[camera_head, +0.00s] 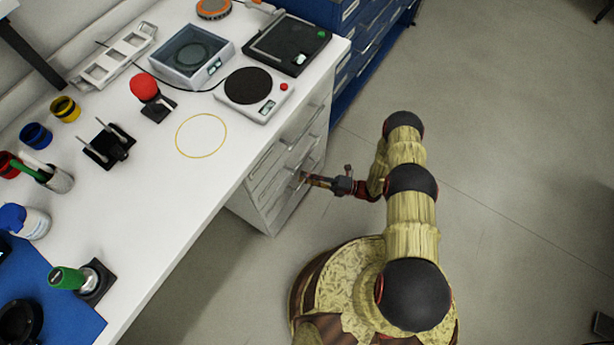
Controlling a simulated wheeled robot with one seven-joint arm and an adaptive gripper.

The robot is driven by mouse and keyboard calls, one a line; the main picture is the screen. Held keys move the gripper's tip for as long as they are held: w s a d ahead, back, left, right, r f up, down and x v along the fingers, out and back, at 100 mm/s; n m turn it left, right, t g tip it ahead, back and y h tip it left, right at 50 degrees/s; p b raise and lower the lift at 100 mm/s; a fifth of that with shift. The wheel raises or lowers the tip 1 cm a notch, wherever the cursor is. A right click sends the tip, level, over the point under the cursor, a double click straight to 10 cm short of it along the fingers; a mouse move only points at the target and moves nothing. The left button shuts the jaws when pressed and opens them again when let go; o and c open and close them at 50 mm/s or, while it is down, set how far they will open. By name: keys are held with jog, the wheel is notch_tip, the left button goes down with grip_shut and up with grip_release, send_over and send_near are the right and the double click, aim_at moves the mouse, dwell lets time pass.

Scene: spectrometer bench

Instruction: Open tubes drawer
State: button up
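A white drawer cabinet (263,208) stands under the right end of the white bench, with several drawers stacked in its front. Bar handles cross the drawer fronts, and the upper one (300,126) shows clearly. I see no readable label, so I cannot tell which is the tubes drawer. The drawers look closed. My gripper (306,178) reaches from the right to the cabinet front, at about a middle or lower drawer handle. Its fingertips are small and overlap the drawer front, so I cannot tell whether they touch or grip the handle.
A blue cabinet (352,62) stands beyond the white one. On the white bench (185,190) are a scale (252,92), a red-topped device (146,88), a tube rack (108,146) and several coloured pots. The grey floor (500,220) around my base is clear.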

grip_shut()
dwell(0.3)
jog(key=shift+s, duration=0.1)
